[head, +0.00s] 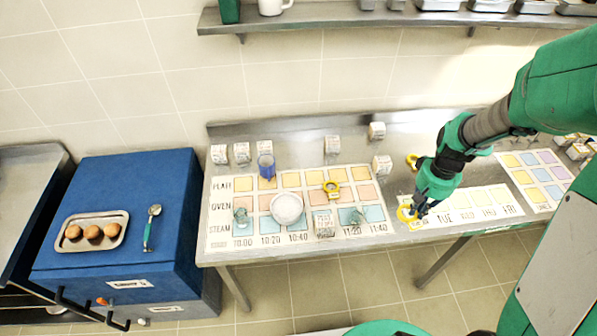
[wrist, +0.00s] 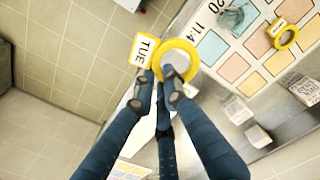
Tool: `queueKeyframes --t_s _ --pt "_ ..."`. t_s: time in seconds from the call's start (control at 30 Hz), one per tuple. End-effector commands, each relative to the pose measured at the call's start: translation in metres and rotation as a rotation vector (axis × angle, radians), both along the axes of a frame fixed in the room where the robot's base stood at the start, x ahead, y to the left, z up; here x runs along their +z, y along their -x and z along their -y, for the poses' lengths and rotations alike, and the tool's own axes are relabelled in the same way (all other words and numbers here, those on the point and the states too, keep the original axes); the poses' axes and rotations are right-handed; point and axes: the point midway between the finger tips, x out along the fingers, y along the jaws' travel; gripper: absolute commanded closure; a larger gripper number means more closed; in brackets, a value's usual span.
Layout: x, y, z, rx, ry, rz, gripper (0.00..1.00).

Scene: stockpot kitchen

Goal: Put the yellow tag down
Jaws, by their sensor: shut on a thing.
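The yellow tag (head: 404,214) is a yellow ring joined to a white plate with a yellow edge. In the wrist view the tag (wrist: 191,56) has a plate that reads TUE. My gripper (head: 415,209) is shut on the tag, and its fingertips (wrist: 161,78) meet near where ring and plate join. In the head view the tag appears by the table's front edge, at the left end of the weekday strip (head: 461,210). The wrist view shows floor behind it. I cannot tell whether it touches the table.
A printed schedule sheet (head: 228,198) lies to the left, with a white bowl (head: 287,207), a blue cup (head: 266,166), glasses and another yellow tag (head: 332,187) on it. A further yellow ring (head: 412,160) lies behind my gripper. White blocks (head: 382,165) stand at the back.

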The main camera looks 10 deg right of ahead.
Motion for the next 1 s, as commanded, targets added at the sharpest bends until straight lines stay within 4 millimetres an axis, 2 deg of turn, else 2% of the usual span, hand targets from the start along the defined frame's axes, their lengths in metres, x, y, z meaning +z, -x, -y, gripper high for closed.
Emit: queueKeyframes --t_s 0.27,0.47,0.77,1.0 --pt "0.007 -0.043 -0.019 0.019 0.000 -0.001 1.00" --pt "0.014 -0.095 -0.049 0.040 0.000 0.000 1.00" --pt "0.020 -0.174 -0.114 0.069 0.001 -0.001 1.00" --pt "0.021 -0.228 -0.181 0.094 0.001 -0.001 1.00"
